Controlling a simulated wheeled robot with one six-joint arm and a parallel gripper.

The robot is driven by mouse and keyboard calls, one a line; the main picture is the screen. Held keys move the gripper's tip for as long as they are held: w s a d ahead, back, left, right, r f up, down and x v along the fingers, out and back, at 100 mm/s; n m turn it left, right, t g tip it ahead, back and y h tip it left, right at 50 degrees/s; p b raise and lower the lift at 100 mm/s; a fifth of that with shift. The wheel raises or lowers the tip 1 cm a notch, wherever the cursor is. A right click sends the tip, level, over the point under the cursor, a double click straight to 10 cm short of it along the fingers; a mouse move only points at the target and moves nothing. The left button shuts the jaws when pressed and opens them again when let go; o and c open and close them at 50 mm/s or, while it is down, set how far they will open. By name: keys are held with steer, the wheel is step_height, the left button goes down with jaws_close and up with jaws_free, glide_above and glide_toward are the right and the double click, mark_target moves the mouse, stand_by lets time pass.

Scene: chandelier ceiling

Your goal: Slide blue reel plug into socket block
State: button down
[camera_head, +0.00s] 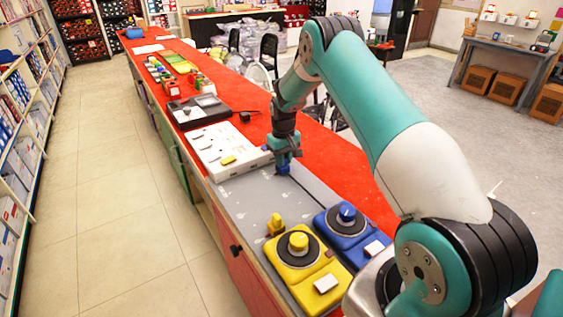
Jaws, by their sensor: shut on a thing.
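My gripper (284,155) points down over the counter at the right end of the white socket block. It is shut on a blue plug (283,169), which is small and partly hidden between the fingers. The white socket block (215,149) lies to the left of the plug, with a small yellow piece on its front part. The plug appears beside the block's right end, over the grey mat; I cannot tell whether it touches either. The blue reel (345,221) stands at the front right, with a black disc and a blue knob.
A yellow reel (300,258) and a yellow plug (275,224) stand on the grey mat (245,195) in front. A black device (198,111) lies behind the socket block. The red counter (248,98) runs away to the back. Mat space is free left of the yellow plug.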

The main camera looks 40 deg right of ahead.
steer(key=c, duration=1.1)
jaws_free()
step_height(320, 180, up, 18)
steer(key=b, duration=0.2)
steer(key=shift+f+b, duration=0.25)
steer(key=shift+b, duration=0.1)
